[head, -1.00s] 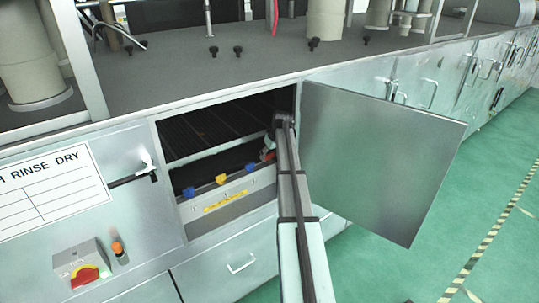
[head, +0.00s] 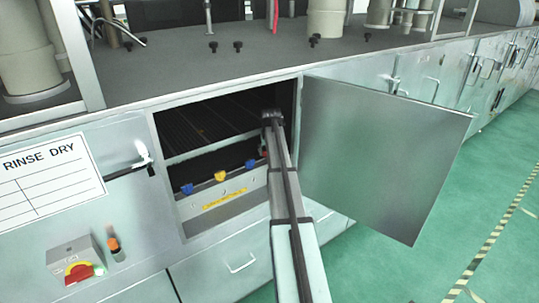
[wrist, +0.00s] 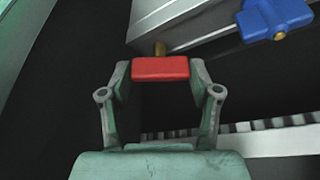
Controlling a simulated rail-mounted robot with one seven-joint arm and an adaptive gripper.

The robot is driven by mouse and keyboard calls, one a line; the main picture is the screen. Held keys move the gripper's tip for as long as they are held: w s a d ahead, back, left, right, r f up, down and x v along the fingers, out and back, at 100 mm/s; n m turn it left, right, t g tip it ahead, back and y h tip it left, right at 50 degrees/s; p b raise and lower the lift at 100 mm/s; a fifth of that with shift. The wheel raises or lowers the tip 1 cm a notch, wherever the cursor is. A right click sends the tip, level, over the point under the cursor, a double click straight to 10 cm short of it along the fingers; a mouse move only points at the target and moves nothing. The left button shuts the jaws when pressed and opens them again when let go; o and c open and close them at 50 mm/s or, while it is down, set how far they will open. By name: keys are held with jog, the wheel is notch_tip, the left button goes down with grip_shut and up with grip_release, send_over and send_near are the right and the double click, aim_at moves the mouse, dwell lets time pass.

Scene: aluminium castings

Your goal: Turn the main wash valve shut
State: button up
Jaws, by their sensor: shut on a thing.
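A red valve handle (wrist: 160,69) on a brass stem shows in the wrist view. My gripper (wrist: 161,75) is shut on it, one finger at each end. In the head view my arm reaches into the open cabinet, and its end hides most of the red handle. Two blue handles (head: 187,188) (head: 250,164) and a yellow handle (head: 220,176) sit in a row on the sill panel to the left. The nearer blue handle also shows at upper right in the wrist view (wrist: 275,15). A yellow label (head: 225,199) lies below the row; I cannot read it.
The open cabinet door (head: 385,155) stands to the right of my arm. The cabinet frame encloses the opening closely. A grey switch box (head: 73,256) with a red knob is on the front at lower left. Green floor (head: 460,215) is clear at right.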

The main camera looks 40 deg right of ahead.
jog(key=m+g+b, duration=0.1)
jog(key=m, duration=0.2)
jog(key=m+g+h+b, duration=0.1)
jog(key=m, duration=0.2)
jog(key=shift+w+a+f+m+b, duration=0.2)
jog(key=shift+m+b, duration=0.1)
jog(key=shift+b, duration=0.1)
jog(key=m+g+b, duration=0.1)
jog(key=m, duration=0.1)
jog(key=m+g+b, duration=0.1)
jog(key=m, duration=0.2)
jog(key=shift+h, duration=0.4)
jog(key=shift+r+m, duration=0.1)
jog(key=shift+m, duration=0.2)
jog(key=o, duration=1.1)
jog(key=shift+o, duration=0.2)
jog(key=shift+d, duration=0.1)
jog(key=shift+r, duration=0.15)
jog(key=v, duration=1.1)
jog(key=shift+a+r, duration=0.25)
jog(key=shift+r, duration=0.05)
